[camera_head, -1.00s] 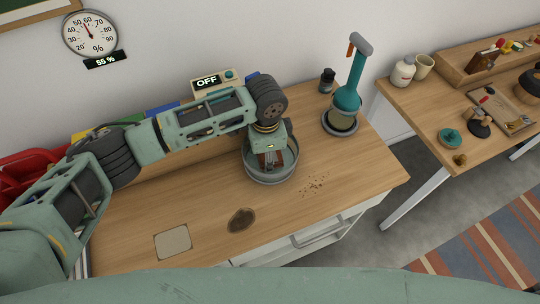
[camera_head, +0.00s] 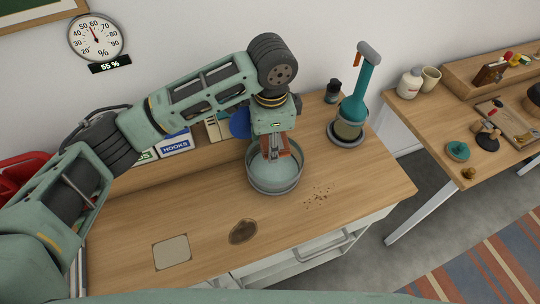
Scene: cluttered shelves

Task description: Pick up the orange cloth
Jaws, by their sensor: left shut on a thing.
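My left gripper (camera_head: 274,151) points down just above the rim of a round grey metal bowl (camera_head: 275,189) on the wooden workbench (camera_head: 190,216). Its fingers are close together. Orange-brown material, which looks like the orange cloth (camera_head: 295,150), shows at the fingers; its full shape is hidden by the gripper. The bowl's pale inside shows below the fingers. My right gripper is not in view.
A teal device with a tall handle (camera_head: 356,98) stands right of the bowl, with a small dark jar (camera_head: 333,91) behind it. Crumbs (camera_head: 318,193) and a dark stain (camera_head: 243,231) mark the bench. Boxes (camera_head: 175,142) line the back. The bench's front is mostly clear.

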